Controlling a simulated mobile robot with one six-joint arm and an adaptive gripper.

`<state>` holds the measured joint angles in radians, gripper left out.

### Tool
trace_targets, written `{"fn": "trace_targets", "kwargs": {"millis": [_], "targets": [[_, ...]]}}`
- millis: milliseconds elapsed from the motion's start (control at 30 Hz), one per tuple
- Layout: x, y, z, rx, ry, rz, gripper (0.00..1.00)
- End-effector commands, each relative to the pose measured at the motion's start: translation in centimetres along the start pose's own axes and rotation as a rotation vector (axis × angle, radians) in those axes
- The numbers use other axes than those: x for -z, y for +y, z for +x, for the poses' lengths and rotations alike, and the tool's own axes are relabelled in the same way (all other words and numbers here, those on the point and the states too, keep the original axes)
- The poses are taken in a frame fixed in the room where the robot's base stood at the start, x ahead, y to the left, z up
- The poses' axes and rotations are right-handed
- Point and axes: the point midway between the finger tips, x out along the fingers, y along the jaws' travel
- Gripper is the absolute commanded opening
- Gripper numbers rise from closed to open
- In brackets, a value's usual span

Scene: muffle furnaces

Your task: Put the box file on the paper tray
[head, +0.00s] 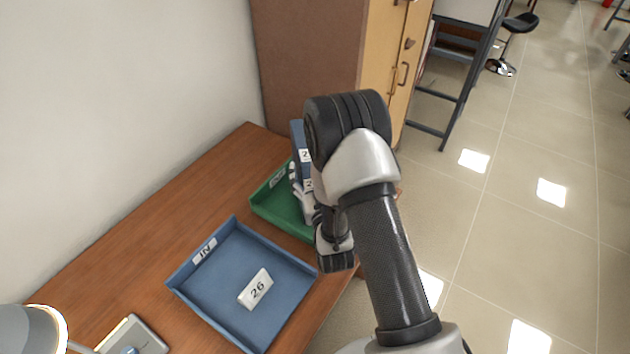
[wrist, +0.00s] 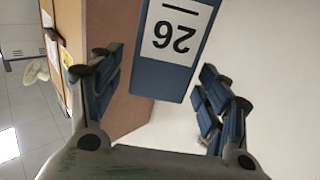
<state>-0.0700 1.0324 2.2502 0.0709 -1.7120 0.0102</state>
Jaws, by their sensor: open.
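A blue box file (head: 297,138) with white number labels stands upright at the green paper tray (head: 268,206), partly hidden by my arm. Whether its base rests in that tray is hidden. In the wrist view the box file (wrist: 172,82) shows a white label reading 26, upside down, ahead of and between the fingers. My gripper (wrist: 160,95) is open, with a finger on each side and a visible gap to the file. A blue paper tray (head: 222,303) lies nearer on the desk, marked IN, holding a white plate (head: 256,289) that reads 26.
The wooden desk (head: 165,208) meets a white wall at left. A lamp (head: 30,330) and a small grey device (head: 136,338) are at the near left. A tall wooden cabinet (head: 305,60) stands behind the green tray. Open tiled floor lies right.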

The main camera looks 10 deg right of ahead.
Motion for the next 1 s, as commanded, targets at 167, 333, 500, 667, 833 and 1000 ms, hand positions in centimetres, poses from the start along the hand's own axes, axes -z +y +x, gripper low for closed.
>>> {"fn": "trace_targets", "kwargs": {"millis": [167, 333, 500, 667, 833, 1000], "targets": [[-0.1, 0.0, -3.2, 0.0, -0.004, -0.001, 0.7], [0.1, 0.0, -4.6, 0.0, -0.003, 0.0, 0.7], [1.8, 0.1, -3.3, -0.004, -0.057, 0.008, 0.7], [4.8, 0.3, -1.8, -0.006, -0.184, 0.021, 0.7], [8.3, 0.5, -2.2, -0.003, -0.338, 0.03, 0.7], [12.2, 0.7, -5.2, 0.003, -0.507, 0.034, 0.7]]}}
